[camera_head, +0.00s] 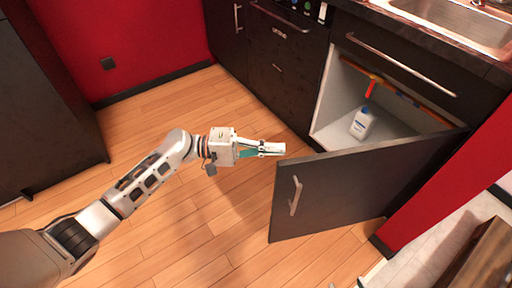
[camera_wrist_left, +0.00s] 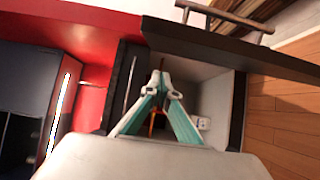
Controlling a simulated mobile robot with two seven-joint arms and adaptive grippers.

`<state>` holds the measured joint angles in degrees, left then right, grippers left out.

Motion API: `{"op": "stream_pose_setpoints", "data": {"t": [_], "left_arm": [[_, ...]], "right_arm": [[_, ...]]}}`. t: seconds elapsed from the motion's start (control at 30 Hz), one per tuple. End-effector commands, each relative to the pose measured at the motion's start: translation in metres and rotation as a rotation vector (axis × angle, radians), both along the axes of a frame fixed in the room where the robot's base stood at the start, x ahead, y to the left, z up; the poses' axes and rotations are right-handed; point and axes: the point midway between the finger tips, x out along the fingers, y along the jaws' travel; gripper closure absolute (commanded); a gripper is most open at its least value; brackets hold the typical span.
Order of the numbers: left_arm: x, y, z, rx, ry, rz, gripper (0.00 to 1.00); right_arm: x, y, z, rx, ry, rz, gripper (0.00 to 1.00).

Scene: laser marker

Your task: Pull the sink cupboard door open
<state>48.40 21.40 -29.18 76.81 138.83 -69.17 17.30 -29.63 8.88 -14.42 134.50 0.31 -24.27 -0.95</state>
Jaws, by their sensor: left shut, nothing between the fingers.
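The sink cupboard door (camera_head: 350,190) is dark and stands wide open, swung out from the cabinet under the sink. Its metal handle (camera_head: 296,195) is on the outer face near the free edge. In the left wrist view the door (camera_wrist_left: 235,45) runs across the top right, with its handle (camera_wrist_left: 225,16) above it. My left gripper (camera_head: 281,149) is shut and empty, just left of the door's free upper corner and apart from the handle. It also shows in the left wrist view (camera_wrist_left: 163,84). My right gripper is not in view.
The sink (camera_head: 450,22) is above. Dark drawers and an oven front (camera_head: 275,60) are to the left. Wooden floor (camera_head: 190,235) is clear. A red wall (camera_head: 445,185) is at the right.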

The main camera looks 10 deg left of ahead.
Motion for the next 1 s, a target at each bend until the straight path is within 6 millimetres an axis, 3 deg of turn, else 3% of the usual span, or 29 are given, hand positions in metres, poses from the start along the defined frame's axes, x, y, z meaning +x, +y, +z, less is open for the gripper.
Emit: {"op": "stream_pose_setpoints", "data": {"t": [0.07, 0.2, 0.4, 0.77, 1.0], "left_arm": [[-0.001, -0.013, 0.002, 0.000, -0.001, -0.002, 1.00], [-0.020, -0.019, 0.005, 0.000, -0.006, -0.001, 1.00], [-0.034, -0.025, 0.001, 0.000, -0.001, -0.001, 1.00], [-0.035, -0.026, -0.001, 0.001, 0.001, 0.000, 1.00], [-0.040, -0.036, 0.001, 0.000, 0.001, 0.031, 1.00]], "right_arm": [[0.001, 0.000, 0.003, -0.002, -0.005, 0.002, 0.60], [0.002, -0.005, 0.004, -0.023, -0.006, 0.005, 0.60], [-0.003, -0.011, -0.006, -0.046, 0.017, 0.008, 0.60], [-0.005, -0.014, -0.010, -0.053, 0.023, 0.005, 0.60], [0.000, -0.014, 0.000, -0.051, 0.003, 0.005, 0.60]]}}
